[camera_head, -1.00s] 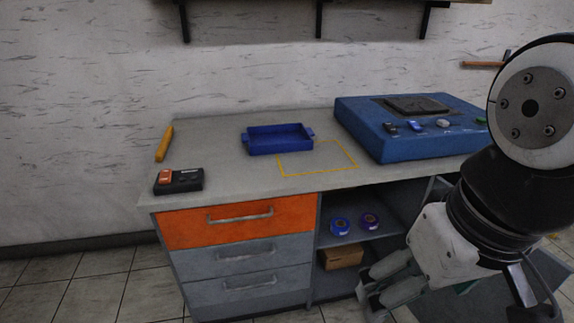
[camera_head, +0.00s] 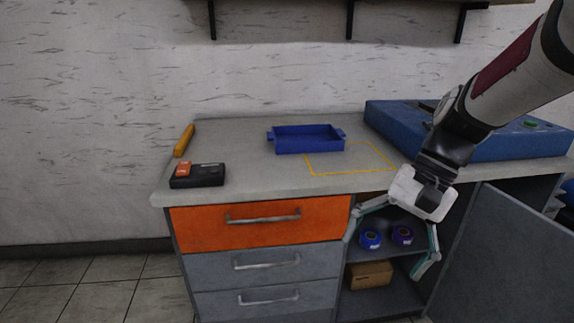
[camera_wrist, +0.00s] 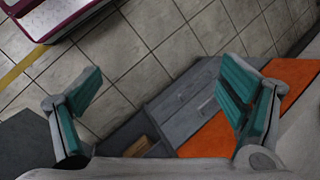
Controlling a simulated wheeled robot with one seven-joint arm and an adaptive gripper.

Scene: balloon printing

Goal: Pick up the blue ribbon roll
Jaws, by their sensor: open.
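The blue ribbon roll (camera_head: 370,240) stands on the upper shelf of the open compartment under the worktop. A purple roll (camera_head: 402,235) stands just to its right on the same shelf. My gripper (camera_head: 388,256) is wide open and empty. In the head view it hangs in front of the compartment, its fingers to either side of both rolls, apart from them. In the wrist view my open fingers (camera_wrist: 158,97) point toward the floor and drawers, and neither roll shows there.
A cardboard box (camera_head: 369,275) sits on the lower shelf. The orange drawer (camera_head: 262,222) and grey drawers are shut at the left. The worktop (camera_head: 240,140) holds a blue tray (camera_head: 308,140), a black device (camera_head: 198,177) and a blue machine (camera_head: 395,122). A grey door panel (camera_head: 500,260) stands at right.

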